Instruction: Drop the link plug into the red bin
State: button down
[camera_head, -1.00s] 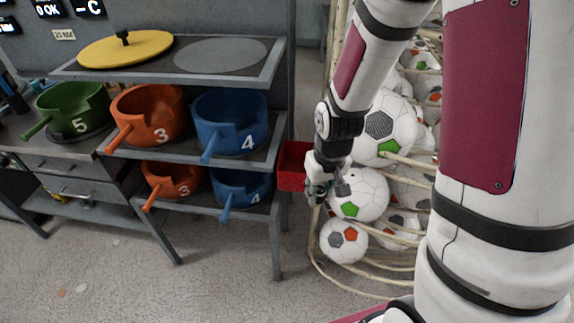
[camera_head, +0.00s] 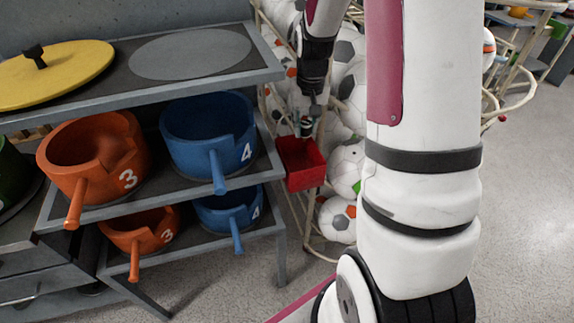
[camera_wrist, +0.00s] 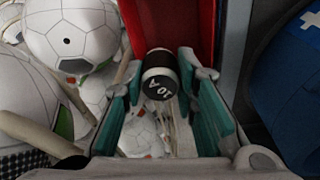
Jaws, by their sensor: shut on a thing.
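The red bin (camera_head: 303,165) hangs at the right end of the shelf unit, open at the top. In the wrist view its red wall (camera_wrist: 185,25) rises just beyond my fingers. My gripper (camera_head: 305,122) is pointed down over the bin's upper edge in the head view. In the wrist view my gripper (camera_wrist: 165,90) is shut on the link plug (camera_wrist: 160,80), a dark cylinder with a pale band and white marks on its end. In the head view the plug is too small to make out clearly.
Shelves with orange pots (camera_head: 95,155) and blue pots (camera_head: 208,135) stand left of the bin. A rack of soccer balls (camera_head: 345,165) is behind and right of it. A yellow lid (camera_head: 55,72) lies on the top shelf.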

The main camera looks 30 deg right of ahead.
aim_at(305, 136)
jog(key=shift+f+b, duration=1.8)
jog(key=shift+f, duration=1.2)
jog(key=c, duration=1.2)
grip_release()
jog(key=shift+r, duration=0.15)
jog(key=r, duration=0.4)
jog(key=s+r, duration=0.1)
jog(key=r, duration=0.6)
jog(key=shift+s+a+r, duration=0.3)
jog(key=shift+a+r, duration=0.05)
jog(key=shift+a, duration=0.05)
